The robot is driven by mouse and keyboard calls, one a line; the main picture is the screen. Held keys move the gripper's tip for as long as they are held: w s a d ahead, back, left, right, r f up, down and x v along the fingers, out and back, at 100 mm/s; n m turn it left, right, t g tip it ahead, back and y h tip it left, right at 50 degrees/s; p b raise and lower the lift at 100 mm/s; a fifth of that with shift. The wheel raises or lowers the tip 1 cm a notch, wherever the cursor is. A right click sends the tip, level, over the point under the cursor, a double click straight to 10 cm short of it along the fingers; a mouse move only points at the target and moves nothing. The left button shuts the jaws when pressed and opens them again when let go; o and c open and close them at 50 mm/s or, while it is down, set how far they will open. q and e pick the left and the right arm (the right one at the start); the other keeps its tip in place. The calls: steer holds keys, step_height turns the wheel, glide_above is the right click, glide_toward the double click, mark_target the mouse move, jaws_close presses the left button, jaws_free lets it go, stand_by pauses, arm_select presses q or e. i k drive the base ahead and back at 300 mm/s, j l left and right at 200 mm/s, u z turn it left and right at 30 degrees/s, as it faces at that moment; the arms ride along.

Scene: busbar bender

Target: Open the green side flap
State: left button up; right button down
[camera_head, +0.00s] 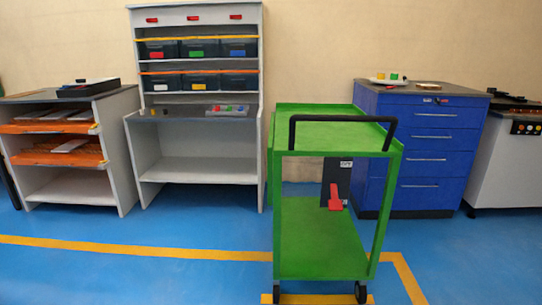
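A green trolley (322,268) stands on the blue floor at centre right, its black push handle (342,118) facing me. It has a green top (330,135), green corner posts and a green lower deck. I cannot make out a separate green side flap; a narrow green strip (270,165) shows along the trolley's left edge, but I cannot tell whether it is a flap. A red lever-like part (335,197) shows through the trolley's open frame, in front of a dark box (338,178). Neither of my grippers is in view.
A grey workbench (195,170) with bins stands behind left, and a shelf unit (70,190) with orange trays at far left. A blue drawer cabinet (428,150) and a white machine (508,175) stand at right. Floor left of the trolley is clear, with yellow lines (130,248).

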mark_target(271, 137)
steer(key=j+z, duration=0.3)
steer(key=j, duration=0.65)
steer(key=j+z, duration=0.35)
steer(key=j, duration=0.6)
steer(key=i+l, duration=0.65)
steer(key=l, duration=0.25)
